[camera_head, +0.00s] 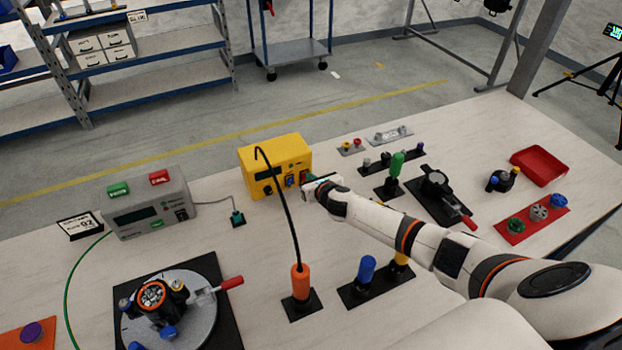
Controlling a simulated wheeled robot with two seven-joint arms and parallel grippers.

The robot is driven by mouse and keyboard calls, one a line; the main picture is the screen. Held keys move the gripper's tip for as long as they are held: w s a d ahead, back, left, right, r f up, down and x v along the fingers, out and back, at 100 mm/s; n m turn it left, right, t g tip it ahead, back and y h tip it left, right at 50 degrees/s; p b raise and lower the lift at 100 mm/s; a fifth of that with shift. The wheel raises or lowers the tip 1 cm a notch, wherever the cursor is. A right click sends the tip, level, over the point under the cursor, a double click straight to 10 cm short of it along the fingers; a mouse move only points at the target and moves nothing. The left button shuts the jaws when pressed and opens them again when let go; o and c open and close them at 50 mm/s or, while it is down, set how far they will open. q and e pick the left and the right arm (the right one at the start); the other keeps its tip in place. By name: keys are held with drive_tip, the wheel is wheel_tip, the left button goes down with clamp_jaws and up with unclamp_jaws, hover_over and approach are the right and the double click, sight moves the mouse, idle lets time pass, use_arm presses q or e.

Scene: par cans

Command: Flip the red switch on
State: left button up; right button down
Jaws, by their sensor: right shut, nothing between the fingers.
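A yellow box (276,164) stands at the back middle of the table, with a dark display, a blue part and a red switch (304,176) on its front. The red switch is at the box's lower right front, partly hidden by my right gripper. My right gripper (309,185) is shut and empty, with its fingertips at the switch. I cannot tell whether they touch it or which way the switch is set. My left gripper is not in view.
A grey tester box (147,205) stands at the left. A black cable (287,210) arches from the yellow box to an orange-handled tool (300,282). A round fixture (172,308) is at front left. A red tray (539,166) and several small fixtures stand on the right.

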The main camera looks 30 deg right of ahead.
drive_tip(key=shift+w+r, duration=0.3)
drive_tip(key=shift+w, duration=0.1)
drive_tip(key=shift+w+f, duration=0.1)
drive_tip(key=shift+r+p, duration=0.85)
drive_tip(key=shift+p, duration=0.25)
